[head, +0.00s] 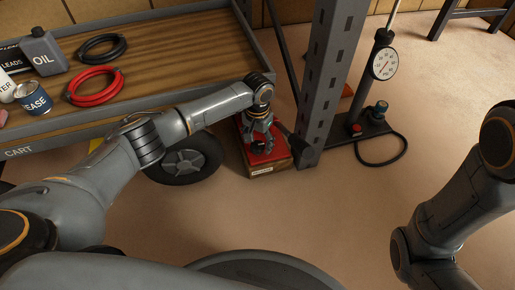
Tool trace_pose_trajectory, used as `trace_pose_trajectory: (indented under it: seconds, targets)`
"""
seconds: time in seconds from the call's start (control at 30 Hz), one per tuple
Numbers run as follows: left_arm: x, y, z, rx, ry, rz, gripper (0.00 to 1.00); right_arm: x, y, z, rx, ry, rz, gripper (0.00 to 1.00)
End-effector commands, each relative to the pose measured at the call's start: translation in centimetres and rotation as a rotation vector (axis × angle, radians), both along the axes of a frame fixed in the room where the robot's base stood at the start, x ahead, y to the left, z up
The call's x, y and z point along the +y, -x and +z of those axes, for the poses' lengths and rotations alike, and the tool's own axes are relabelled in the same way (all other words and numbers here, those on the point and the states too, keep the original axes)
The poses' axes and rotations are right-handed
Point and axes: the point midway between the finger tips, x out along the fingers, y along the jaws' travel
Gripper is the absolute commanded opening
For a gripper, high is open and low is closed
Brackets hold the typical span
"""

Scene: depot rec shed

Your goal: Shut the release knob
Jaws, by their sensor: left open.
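A red unit (265,156), low and flat on top, sits on a wooden block (268,170) on the floor, close beside the grey upright post. My left gripper (262,146) points down over this red unit, with its fingers apart. A small dark part shows between and below the fingers; I cannot tell whether it is the release knob or part of the gripper, or whether the fingers touch it. The release knob is not clearly visible. My right arm comes in at the right edge, and its gripper is out of view.
A grey perforated post (328,75) stands just right of the red unit. A floor pump with a gauge (385,63) and hose stands beyond it. A cart (150,45) holds cables, an oil jug (42,52) and cans. A dark wheel (185,160) is left of the block.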

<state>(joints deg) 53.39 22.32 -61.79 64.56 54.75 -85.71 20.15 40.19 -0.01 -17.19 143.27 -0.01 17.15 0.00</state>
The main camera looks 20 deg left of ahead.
Motion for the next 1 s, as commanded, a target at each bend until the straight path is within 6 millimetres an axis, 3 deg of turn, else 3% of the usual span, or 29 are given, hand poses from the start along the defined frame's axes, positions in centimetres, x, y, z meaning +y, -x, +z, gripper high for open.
trace_pose_trajectory:
  seconds: [0.37,0.4,0.67,1.0]
  targets:
    - [0.0,0.0,-0.7,0.000,0.000,0.000,0.67,0.0,0.0,-0.5,0.000,0.001,0.000,0.00]
    - [0.0,0.0,-0.7,0.000,0.000,0.000,0.65,0.0,0.0,-0.5,0.000,0.001,0.000,0.00]
    - [0.0,0.0,-0.7,0.000,0.000,0.000,0.12,0.0,0.0,-0.5,-0.001,0.001,0.000,0.00]
    - [0.0,0.0,-0.3,0.001,0.000,-0.027,0.12,0.0,0.0,1.0,0.001,0.000,0.000,0.00]
